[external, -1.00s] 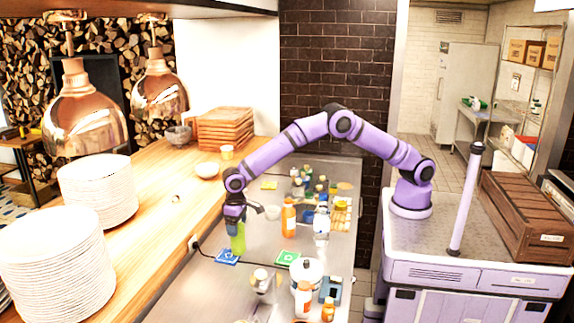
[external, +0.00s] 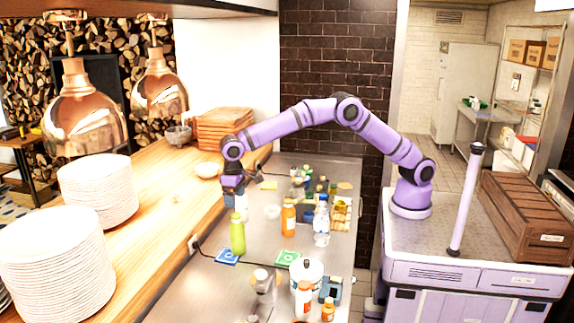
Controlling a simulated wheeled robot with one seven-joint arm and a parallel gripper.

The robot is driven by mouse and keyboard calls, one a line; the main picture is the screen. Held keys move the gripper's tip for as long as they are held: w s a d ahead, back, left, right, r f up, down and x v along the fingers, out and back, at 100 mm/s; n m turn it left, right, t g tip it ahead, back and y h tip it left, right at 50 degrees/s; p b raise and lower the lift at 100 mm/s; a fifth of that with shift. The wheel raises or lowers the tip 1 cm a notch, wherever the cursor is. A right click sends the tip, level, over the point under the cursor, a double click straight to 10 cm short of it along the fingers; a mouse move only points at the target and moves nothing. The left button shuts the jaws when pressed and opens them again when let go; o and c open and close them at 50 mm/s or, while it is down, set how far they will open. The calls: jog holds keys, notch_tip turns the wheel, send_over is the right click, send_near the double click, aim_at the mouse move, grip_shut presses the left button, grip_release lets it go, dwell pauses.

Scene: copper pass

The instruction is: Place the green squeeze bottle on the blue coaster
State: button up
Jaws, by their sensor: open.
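The green squeeze bottle (external: 238,236) stands upright on the steel counter side of the scene. Its base overlaps the upper right part of the blue coaster (external: 226,258) in the picture; I cannot tell whether the whole base rests on it. My gripper (external: 238,206) is open, just above and behind the bottle top, and appears apart from it. The bottle covers part of the coaster, and the fingertips are small and partly hidden.
A green coaster (external: 287,258) lies to the right. An orange bottle (external: 288,218) and a clear bottle (external: 321,226) stand beyond it. A white tub (external: 308,272) and small bottles are in front. Plate stacks (external: 58,265) fill the left wooden counter.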

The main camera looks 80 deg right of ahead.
jog(key=shift+r, duration=0.4)
jog(key=shift+d+r, duration=0.1)
jog(key=shift+r, duration=0.05)
jog(key=s+d+r, duration=0.4)
jog(key=d+r, duration=0.8)
jog(key=s+d+r+t, duration=0.1)
jog(key=s+d+r, duration=0.4)
jog(key=s+d, duration=0.35)
jog(key=s+d+r+t, duration=0.2)
jog(key=s+d+r, duration=0.3)
jog(key=s+d, duration=0.35)
jog(key=s+d+f, duration=0.2)
jog(key=s+d, duration=0.2)
jog(key=s, duration=0.4)
jog(key=s+d+f+t, duration=0.1)
jog(key=s+d, duration=0.3)
jog(key=s, duration=0.4)
jog(key=s+d+f+t, duration=0.1)
jog(key=s+d+f, duration=0.2)
jog(key=s, duration=0.6)
jog(key=shift+d+f, duration=0.3)
jog(key=shift+d, duration=0.1)
